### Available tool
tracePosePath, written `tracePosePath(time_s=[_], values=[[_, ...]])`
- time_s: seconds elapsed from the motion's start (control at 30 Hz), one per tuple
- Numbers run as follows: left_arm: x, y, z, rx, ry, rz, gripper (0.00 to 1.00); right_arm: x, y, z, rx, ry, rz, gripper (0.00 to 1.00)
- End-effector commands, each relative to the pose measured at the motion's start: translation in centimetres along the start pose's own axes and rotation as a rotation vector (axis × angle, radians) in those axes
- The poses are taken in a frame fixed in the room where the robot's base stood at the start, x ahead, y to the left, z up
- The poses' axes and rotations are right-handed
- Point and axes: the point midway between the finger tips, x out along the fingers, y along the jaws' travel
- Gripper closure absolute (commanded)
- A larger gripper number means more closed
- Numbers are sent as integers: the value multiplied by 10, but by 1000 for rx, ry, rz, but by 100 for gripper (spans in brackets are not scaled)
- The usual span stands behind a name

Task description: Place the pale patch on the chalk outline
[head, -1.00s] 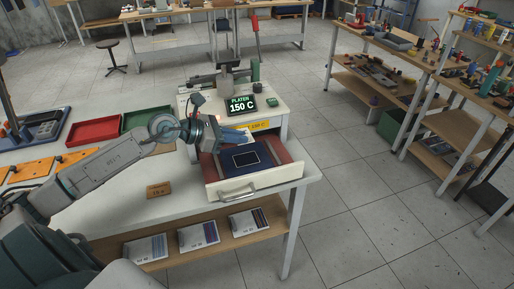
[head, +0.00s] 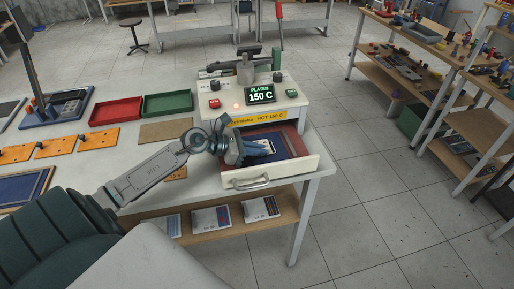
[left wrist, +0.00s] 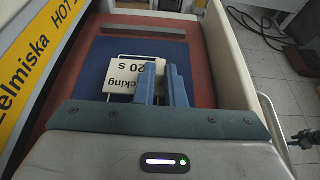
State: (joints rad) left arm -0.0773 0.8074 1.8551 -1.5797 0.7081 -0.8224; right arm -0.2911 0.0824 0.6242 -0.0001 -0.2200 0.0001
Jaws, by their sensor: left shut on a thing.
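The pale patch (left wrist: 122,77) is a small white piece with dark lettering, upside down in the left wrist view. My left gripper (left wrist: 162,86) has blue fingers and is shut on the patch's near right part. In the head view the gripper (head: 264,147) is over the open drawer, with little of the patch showing. Dark blue cloth (left wrist: 88,75) lies in the drawer under the patch. Thin pale lines of the chalk outline (left wrist: 120,56) show past the patch's edges; the rest is hidden. I cannot tell whether the patch touches the cloth. My right gripper is out of view.
The drawer (head: 292,172) has a cream front, metal handle and reddish inside. Above it stands the press with a 150 C display (head: 261,95) and a yellow hot label (head: 258,118). Red (head: 116,112) and green (head: 167,104) trays and orange boards (head: 55,146) sit to the left.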

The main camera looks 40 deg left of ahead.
Motion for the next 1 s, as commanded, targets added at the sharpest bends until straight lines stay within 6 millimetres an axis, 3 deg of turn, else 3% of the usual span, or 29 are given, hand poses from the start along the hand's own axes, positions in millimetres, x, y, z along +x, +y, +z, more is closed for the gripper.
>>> tracePosePath(time_s=[0.2,0.23,0.3,0.33,0.7,1.0], values=[[2,0,-4,0,0,0,100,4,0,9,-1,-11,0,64],[1,0,-2,0,0,0,84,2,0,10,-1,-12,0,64],[1,0,-2,0,0,0,71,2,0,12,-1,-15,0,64],[1,0,-2,0,0,0,68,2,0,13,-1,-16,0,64],[-2,0,1,0,1,0,68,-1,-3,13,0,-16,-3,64],[-27,0,-2,4,7,-1,68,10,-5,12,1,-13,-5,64]])
